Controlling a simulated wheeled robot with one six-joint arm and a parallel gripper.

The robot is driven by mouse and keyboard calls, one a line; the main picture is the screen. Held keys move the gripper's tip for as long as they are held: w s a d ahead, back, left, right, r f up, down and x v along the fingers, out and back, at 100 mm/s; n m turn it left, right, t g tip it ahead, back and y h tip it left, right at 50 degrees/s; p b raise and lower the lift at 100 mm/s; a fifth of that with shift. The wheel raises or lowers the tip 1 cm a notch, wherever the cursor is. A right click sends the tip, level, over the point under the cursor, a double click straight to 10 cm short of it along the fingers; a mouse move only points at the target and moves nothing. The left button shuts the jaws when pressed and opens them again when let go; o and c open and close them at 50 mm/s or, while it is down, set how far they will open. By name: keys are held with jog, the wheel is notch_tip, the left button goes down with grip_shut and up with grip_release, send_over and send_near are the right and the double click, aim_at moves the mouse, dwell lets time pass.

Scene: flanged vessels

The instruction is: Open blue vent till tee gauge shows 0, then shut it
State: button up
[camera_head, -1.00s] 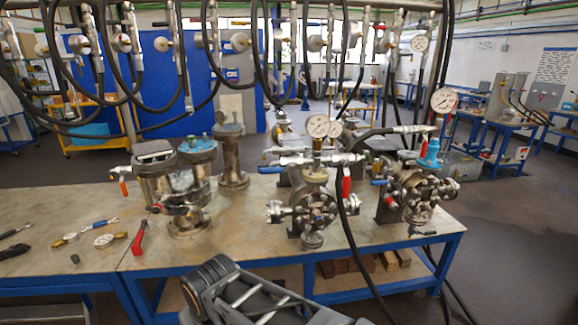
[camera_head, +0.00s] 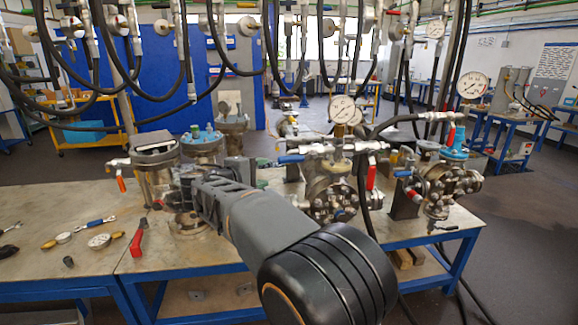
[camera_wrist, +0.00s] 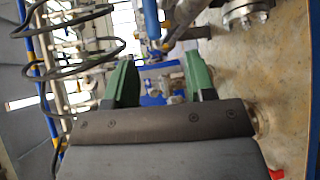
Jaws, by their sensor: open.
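The blue vent lever (camera_head: 290,159) sticks out to the left from the metal tee fittings on the middle vessel (camera_head: 332,190). The round white tee gauge (camera_head: 343,109) stands above these fittings; its reading is too small to tell. My gripper (camera_head: 266,172) is left of the blue lever, its green fingers pointing right, apart from it as far as I can see. In the wrist view my gripper (camera_wrist: 162,80) is open, with no object clearly held between the green fingers. A blue bar (camera_wrist: 152,18), possibly the lever, shows beyond them. My arm hides part of the middle vessel.
A red lever (camera_head: 371,176) hangs right of the tee. The right vessel (camera_head: 437,188) carries another gauge (camera_head: 472,85) and a blue fitting. A left vessel (camera_head: 155,165) stands behind my wrist. Black hoses hang overhead. Loose gauges (camera_head: 99,241) and tools lie on the left bench.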

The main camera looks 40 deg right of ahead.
aim_at(286, 160)
jog(key=shift+h, duration=0.3)
jog(key=x, duration=0.4)
jog(key=p+x, duration=0.1)
jog(key=x, duration=0.8)
jog(key=shift+w+d+r+p, duration=0.3)
jog(key=shift+w+d+p, duration=0.05)
jog(key=shift+w+p, duration=0.05)
grip_shut()
